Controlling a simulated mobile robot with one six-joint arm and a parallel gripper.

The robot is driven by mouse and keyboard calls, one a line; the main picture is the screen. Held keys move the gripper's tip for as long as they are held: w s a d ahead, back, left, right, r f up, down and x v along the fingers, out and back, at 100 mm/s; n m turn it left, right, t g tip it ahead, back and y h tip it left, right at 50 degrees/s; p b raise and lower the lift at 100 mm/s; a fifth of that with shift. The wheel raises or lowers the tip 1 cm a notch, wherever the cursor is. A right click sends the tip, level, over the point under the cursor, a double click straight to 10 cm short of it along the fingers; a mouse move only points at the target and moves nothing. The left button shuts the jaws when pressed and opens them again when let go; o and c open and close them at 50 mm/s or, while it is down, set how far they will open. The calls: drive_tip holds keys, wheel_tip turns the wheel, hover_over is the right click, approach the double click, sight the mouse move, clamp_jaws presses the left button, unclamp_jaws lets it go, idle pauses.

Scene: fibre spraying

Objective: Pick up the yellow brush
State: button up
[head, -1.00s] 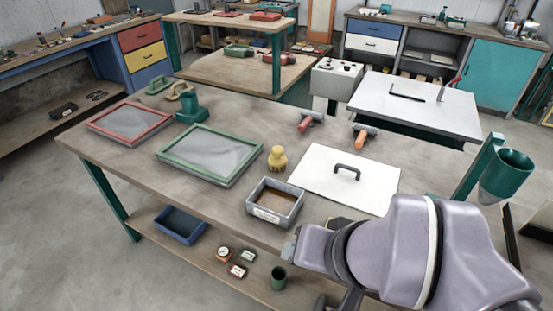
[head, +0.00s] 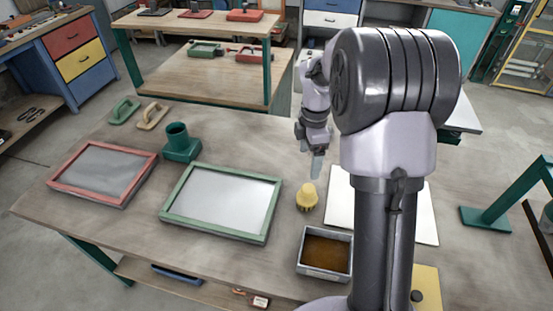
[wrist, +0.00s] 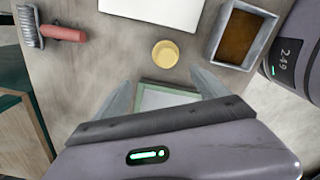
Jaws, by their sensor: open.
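The yellow brush (head: 307,197) stands upright on the workbench, between the green-framed screen (head: 222,203) and the white board (head: 340,208). In the wrist view the brush (wrist: 165,54) is seen from above as a round yellow shape. My gripper (head: 317,165) hangs fingers down above the bench, just behind the brush in the head view. In the wrist view my gripper (wrist: 163,90) is open and empty. The brush shows just past the fingertips, roughly centred between them, and is not touched.
A grey tray with brown contents (head: 325,252) stands in front of the brush. A red-framed screen (head: 102,172) and a green holder (head: 181,143) are at the left. My arm hides part of the white board.

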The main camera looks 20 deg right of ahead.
drive_tip(key=b, duration=0.2)
hover_over(310, 187)
wheel_tip(310, 187, down, 5)
drive_tip(key=shift+s+f, duration=0.1)
drive_tip(key=shift+f, duration=0.1)
wheel_tip(310, 187, down, 6)
drive_tip(key=shift+f+b, duration=0.15)
drive_tip(key=shift+b, duration=1.05)
drive_tip(key=f+b, duration=0.1)
drive_tip(key=f, duration=0.2)
drive_tip(key=f+b, duration=0.1)
drive_tip(key=f, duration=0.1)
drive_tip(key=shift+a+f+b, duration=0.15)
drive_tip(key=shift+a+b, duration=0.1)
drive_tip(key=shift+b, duration=0.1)
drive_tip(key=c, duration=1.5)
wheel_tip(310, 187, up, 10)
drive_tip(key=p, duration=0.4)
drive_tip(key=shift+r, duration=0.2)
drive_tip(key=o, duration=0.8)
drive_tip(key=c, duration=0.6)
